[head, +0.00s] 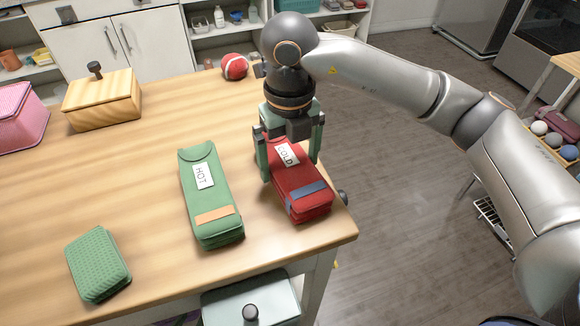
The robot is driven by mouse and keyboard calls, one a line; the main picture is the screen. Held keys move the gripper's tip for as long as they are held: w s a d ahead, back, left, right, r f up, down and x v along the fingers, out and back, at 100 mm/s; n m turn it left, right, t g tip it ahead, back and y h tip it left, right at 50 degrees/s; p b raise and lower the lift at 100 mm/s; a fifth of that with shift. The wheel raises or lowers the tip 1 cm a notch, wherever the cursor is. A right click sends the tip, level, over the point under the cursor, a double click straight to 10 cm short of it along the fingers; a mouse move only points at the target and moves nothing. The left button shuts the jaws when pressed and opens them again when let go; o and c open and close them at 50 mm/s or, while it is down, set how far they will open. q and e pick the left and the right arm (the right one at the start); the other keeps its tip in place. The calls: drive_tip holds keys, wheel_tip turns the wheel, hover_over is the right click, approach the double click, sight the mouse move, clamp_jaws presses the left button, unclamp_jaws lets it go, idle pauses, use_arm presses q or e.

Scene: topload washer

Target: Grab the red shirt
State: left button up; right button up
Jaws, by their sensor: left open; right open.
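The red shirt (302,202) is a folded red bundle with a white "COLD" label and a dark blue band, lying near the right edge of the wooden table. My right gripper (290,166) points down over its far end. Its fingers are open, one on either side of the bundle; whether they touch it I cannot tell. The gripper body partly hides the far end of the shirt. My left gripper is not in view.
A green folded bundle labelled "HOT" (197,200) lies just left of the red one on the wooden table (150,170). A green textured block (98,264), a wooden box (103,101), a pink basket (18,115) and a red ball (235,66) also sit there.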

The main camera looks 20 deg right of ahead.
drive_tip(key=shift+f, duration=0.7)
drive_tip(key=shift+c, duration=0.4)
drive_tip(key=c, duration=1.2)
